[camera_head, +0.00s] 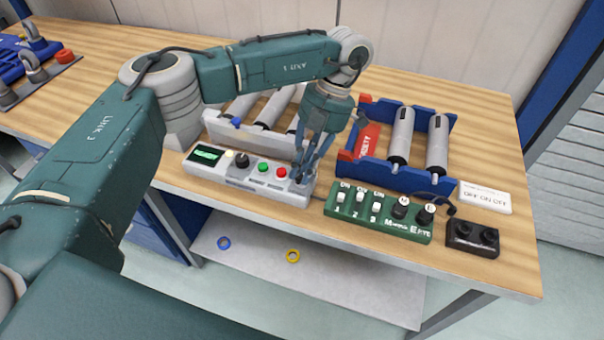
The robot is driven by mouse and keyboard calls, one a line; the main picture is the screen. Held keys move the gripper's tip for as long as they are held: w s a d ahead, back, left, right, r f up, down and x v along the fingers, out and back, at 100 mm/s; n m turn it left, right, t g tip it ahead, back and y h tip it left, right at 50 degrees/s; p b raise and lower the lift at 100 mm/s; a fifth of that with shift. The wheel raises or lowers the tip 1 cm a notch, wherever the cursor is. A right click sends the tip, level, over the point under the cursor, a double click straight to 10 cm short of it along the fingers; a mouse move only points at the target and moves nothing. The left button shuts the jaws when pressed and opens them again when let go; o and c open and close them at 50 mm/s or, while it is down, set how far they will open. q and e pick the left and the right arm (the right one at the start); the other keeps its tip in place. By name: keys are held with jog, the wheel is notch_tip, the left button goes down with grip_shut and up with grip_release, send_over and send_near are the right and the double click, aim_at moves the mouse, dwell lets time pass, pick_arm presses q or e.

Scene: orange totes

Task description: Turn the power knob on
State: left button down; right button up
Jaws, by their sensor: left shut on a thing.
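A white control box (234,183) sits near the table's front edge. It carries a small green-lit display (207,154), a black knob (242,160), a green button (262,167) and a red button (281,171). My left gripper (302,173) points down onto the right end of this box. Its fingers are shut on a small dark knob there, mostly hidden by them. No label naming the power knob is readable, and I cannot tell which way the gripped knob is turned. My right gripper is not in view.
A green switch box (379,222) with white switches and black knobs stands to the right. A small black box (473,238) lies beside it. A blue roller frame (385,180) and a white roller frame (262,139) stand behind. A white card (485,197) lies at right.

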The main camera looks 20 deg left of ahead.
pick_arm(q)
jog(key=shift+d+m+t+y+b, duration=0.1)
jog(key=shift+m+t+y+b, duration=0.35)
jog(key=shift+m+b, duration=0.55)
jog(key=shift+r+m, duration=0.1)
jog(key=shift+m, duration=0.4)
jog(key=c, duration=1.7)
grip_release()
jog(key=v, duration=1.2)
jog(key=shift+s, duration=0.1)
